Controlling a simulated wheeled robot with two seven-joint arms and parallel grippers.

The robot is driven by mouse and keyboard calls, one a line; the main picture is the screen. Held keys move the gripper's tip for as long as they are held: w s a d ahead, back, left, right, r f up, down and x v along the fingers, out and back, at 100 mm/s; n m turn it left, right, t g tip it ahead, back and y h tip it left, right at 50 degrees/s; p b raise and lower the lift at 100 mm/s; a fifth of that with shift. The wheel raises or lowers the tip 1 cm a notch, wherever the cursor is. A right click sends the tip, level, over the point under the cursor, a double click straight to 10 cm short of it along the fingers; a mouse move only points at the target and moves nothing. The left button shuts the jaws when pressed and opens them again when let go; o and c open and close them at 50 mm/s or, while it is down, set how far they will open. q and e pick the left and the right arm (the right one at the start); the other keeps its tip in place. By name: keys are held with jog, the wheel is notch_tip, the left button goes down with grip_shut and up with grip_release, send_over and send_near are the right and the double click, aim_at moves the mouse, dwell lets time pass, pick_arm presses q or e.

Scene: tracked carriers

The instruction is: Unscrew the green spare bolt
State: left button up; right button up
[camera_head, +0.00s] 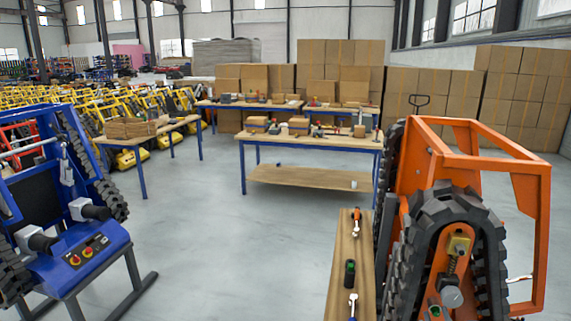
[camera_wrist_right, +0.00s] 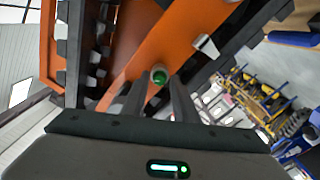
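The green spare bolt (camera_wrist_right: 159,77) shows in the right wrist view as a small green round end in a pale ring, against the orange carrier frame (camera_wrist_right: 185,40). My right gripper (camera_wrist_right: 158,88) points at it. Its two dark fingers stand apart, with the bolt between or just beyond their tips. I see no clear contact. In the head view the orange carrier (camera_head: 541,215) stands at the right, with a dark track (camera_head: 408,265) and a small green part (camera_head: 447,311) low on its front. My left gripper is out of view.
A narrow wooden bench (camera_head: 341,280) with several small tools runs along the orange carrier's left side. A blue carrier (camera_head: 90,255) on a stand is at the left. Worktables (camera_head: 310,140) with parts stand behind.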

jog(key=shift+d, duration=0.1)
dwell(0.5)
grip_shut()
jog(key=n+p, duration=0.2)
jog(key=n, duration=0.1)
jog(key=shift+r, duration=0.15)
jog(key=n+p, duration=0.1)
jog(key=n, duration=0.4)
jog(key=shift+n, duration=0.8)
